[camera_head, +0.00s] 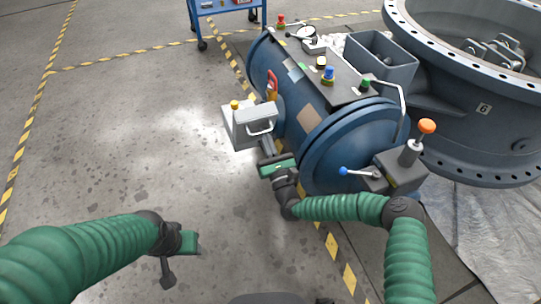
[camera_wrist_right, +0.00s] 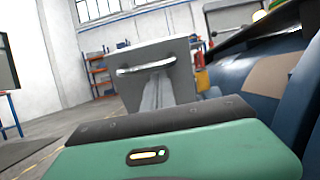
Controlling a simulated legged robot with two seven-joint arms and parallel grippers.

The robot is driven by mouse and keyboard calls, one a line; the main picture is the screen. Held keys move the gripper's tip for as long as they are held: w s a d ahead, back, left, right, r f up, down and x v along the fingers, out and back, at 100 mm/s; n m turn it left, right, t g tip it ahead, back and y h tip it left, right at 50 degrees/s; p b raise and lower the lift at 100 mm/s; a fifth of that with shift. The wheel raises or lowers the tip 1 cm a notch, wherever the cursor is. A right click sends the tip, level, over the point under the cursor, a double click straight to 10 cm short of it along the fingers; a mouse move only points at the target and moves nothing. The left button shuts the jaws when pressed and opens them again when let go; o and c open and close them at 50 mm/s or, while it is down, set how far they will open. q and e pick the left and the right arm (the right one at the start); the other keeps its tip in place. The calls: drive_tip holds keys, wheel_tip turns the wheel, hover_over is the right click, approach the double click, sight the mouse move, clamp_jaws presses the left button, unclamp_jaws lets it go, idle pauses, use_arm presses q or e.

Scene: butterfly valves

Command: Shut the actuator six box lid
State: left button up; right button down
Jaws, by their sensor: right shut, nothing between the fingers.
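A blue actuator cylinder (camera_head: 330,140) lies beside a large grey valve ring marked 6 (camera_head: 484,108). A light grey box with a bar handle (camera_head: 258,122) and a yellow knob stands on the cylinder's left side. Its handled face (camera_wrist_right: 150,68) also shows ahead in the right wrist view. I cannot tell how its lid sits. My right gripper (camera_head: 267,150) is shut and empty, just below and in front of this box. Contact is not clear. My left gripper (camera_head: 181,257) is low at the left, over the floor, away from the actuator; its fingers are unclear.
An open-topped grey bin (camera_head: 380,62) stands by the cylinder's far side. A blue-ended lever (camera_head: 358,172) and an orange knob (camera_head: 427,126) stick out at the near end. A blue cart (camera_head: 227,8) is at the back. The floor at left is clear.

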use_arm(q)
drive_tip(key=shift+f, duration=0.25)
use_arm(e)
drive_tip(key=shift+w+a+r, duration=0.1)
drive_tip(key=shift+w+r, duration=0.1)
drive_tip(key=shift+w, duration=0.2)
